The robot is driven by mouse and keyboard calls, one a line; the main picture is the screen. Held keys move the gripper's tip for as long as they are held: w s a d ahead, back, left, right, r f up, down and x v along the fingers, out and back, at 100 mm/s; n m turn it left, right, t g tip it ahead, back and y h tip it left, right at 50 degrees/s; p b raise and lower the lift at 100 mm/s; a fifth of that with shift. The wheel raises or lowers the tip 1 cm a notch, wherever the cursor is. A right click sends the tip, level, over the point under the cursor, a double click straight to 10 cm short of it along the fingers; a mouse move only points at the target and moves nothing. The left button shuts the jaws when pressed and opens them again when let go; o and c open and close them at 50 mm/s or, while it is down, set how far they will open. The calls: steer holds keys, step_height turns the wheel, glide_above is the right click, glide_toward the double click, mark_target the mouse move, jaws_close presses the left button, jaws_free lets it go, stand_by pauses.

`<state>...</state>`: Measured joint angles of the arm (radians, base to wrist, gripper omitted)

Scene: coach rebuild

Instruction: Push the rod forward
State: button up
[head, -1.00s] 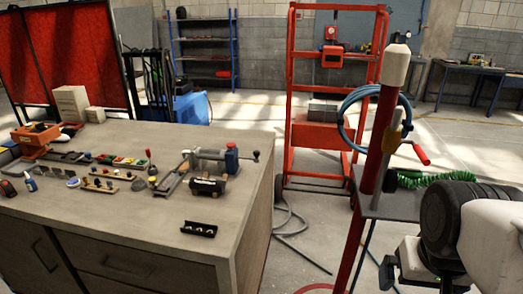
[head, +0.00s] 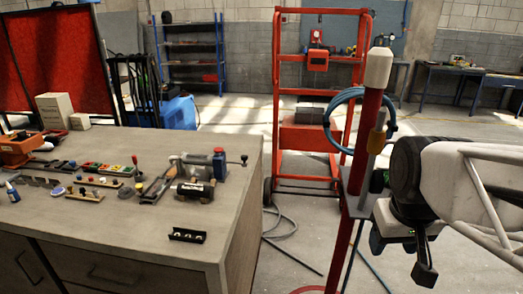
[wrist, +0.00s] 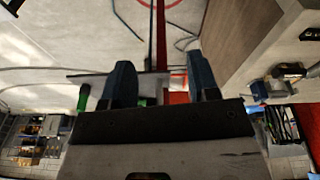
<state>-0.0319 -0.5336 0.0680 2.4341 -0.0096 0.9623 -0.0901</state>
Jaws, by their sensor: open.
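A grey clamp-like device with a blue block (head: 219,160) stands near the right end of the workbench. A thin rod with a dark knob (head: 243,159) sticks out of its right side. The device also shows at the right edge of the wrist view (wrist: 268,89), seen from another angle. My gripper (head: 400,256) is at the right of the head view, beyond the bench's right side and well apart from the device. Its two dark-blue fingers stand apart and empty in the wrist view (wrist: 163,85).
The workbench (head: 110,215) carries small switches, tools and a black tray (head: 187,235) at its front right. A red post with a white top (head: 368,120) and a blue hose (head: 335,110) stands between bench and gripper. A red trolley (head: 277,100) stands behind.

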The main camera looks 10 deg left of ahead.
steer(key=w+a+r+n, duration=0.2)
steer(key=w+a, duration=0.1)
steer(key=w, duration=0.4)
steer(key=w+a+r+n, duration=0.2)
steer(key=w, duration=0.5)
steer(key=n+g, duration=0.2)
steer(key=n, duration=1)
glide_above(244, 156)
steer(key=f, duration=0.8)
steer(key=shift+s+d+f, duration=0.1)
steer(key=shift+d+f, duration=0.15)
steer(key=shift+d, duration=0.1)
steer(key=shift+w+a+f+n, duration=0.2)
steer(key=shift+a+f+n, duration=0.05)
steer(key=shift+a+n, duration=0.1)
steer(key=shift+f, duration=3.9)
